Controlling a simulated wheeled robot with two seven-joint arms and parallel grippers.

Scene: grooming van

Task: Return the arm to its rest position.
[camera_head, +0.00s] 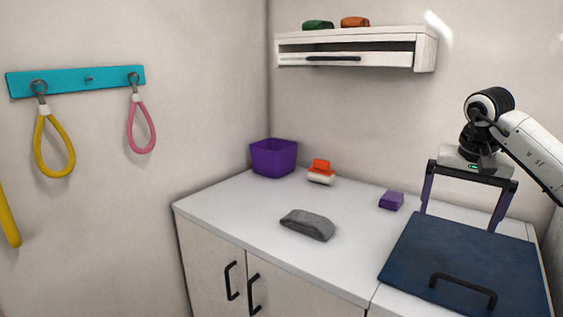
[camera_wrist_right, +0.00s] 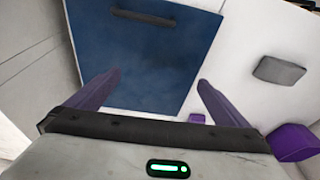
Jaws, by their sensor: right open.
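My right gripper (camera_head: 458,220) is in the head view at the right, above the far edge of a dark blue panel with a black handle (camera_head: 470,262). Its two purple fingers are spread wide with nothing between them. In the right wrist view the open fingers (camera_wrist_right: 155,88) point over the blue panel (camera_wrist_right: 140,55). The right arm (camera_head: 533,150) comes in from the right edge. My left gripper is in neither view.
On the white counter (camera_head: 245,215) are a purple bin (camera_head: 274,158), an orange-and-white brush (camera_head: 321,172), a grey cloth-like item (camera_head: 307,225) and a purple block (camera_head: 391,201). A wall shelf (camera_head: 355,48) hangs above. Loops hang from a teal rack (camera_head: 65,82) at left.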

